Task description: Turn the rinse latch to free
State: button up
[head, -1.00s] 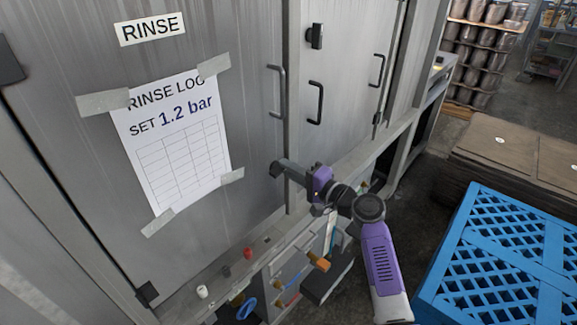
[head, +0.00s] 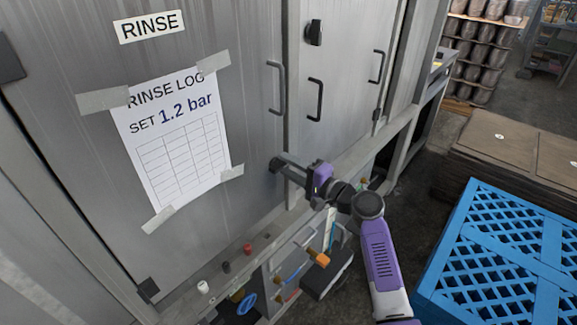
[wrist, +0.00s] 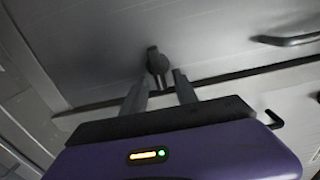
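The rinse latch shows in the wrist view as a small dark knob (wrist: 155,62) on the grey door, upright in the picture. My gripper (wrist: 161,76) is open, its two fingertips apart on either side of the knob's lower part. A narrow gap shows on the right; I cannot tell whether either finger touches it. In the head view my gripper (head: 277,164) reaches the lower right part of the rinse door (head: 235,110), and its fingers hide the latch there.
Handles (head: 278,88) stick out above my gripper, and another dark latch (head: 314,33) is on the neighbouring door. Valves and hoses (head: 318,258) sit below. A blue crate (head: 500,255) stands at the right. The floor between shows some free room.

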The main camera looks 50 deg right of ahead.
jog(key=s+b, duration=0.1)
jog(key=s, duration=0.6)
jog(key=shift+s+d, duration=0.15)
jog(key=shift+s, duration=0.25)
dwell(0.4)
